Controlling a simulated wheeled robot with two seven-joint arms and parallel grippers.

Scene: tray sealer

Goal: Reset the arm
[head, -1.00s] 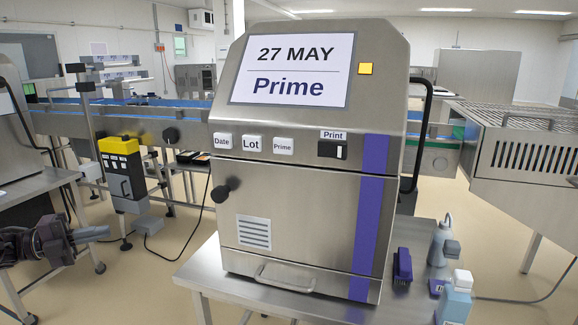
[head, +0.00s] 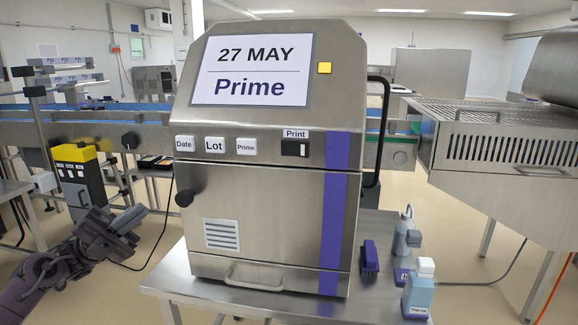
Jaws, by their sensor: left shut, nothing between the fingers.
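My left gripper (head: 128,222) is at the lower left of the head view, its arm coming in from the bottom left corner. It is shut and empty, in the air left of the table and apart from the machine. The steel printer machine (head: 270,225) stands on the table. Its screen (head: 251,71) reads "27 MAY" and "Prime". Below are the Date (head: 185,144), Lot (head: 214,145) and Prime (head: 246,147) buttons and a Print switch (head: 295,147). A yellow light (head: 325,68) is beside the screen. My right gripper is out of view.
On the steel table (head: 180,284), right of the machine, are a purple-handled item (head: 370,257), a grey bottle (head: 401,238) and a light blue bottle (head: 419,290). A yellow-and-black unit (head: 78,180) stands behind my left gripper. A steel conveyor (head: 500,145) is at right.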

